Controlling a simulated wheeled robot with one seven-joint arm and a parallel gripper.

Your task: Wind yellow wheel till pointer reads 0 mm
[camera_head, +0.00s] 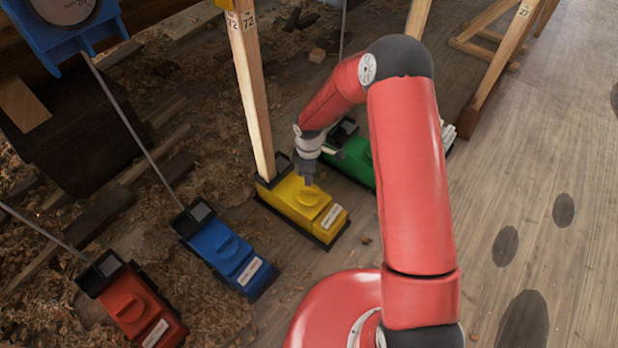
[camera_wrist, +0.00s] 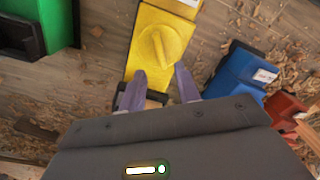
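The yellow jack box (camera_head: 303,208) stands on the floor at the foot of a wooden post. Its yellow wheel (camera_wrist: 158,48), a round knob with a raised bar across it, shows in the wrist view. My gripper (camera_head: 308,180) is above the yellow box in the head view. In the wrist view its two purple fingers (camera_wrist: 160,82) are apart with nothing between them, just below the wheel in the picture. I cannot tell whether they touch the box. The pointer that belongs to the yellow wheel cannot be made out; a dial (camera_head: 66,8) is partly cut off at top left.
A green box (camera_head: 355,160) stands right of the yellow one. A blue box (camera_head: 225,250) and a red box (camera_head: 138,308) stand left, with slanting rods. A wooden post (camera_head: 250,90) rises from the yellow box. Plank floor at right is open.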

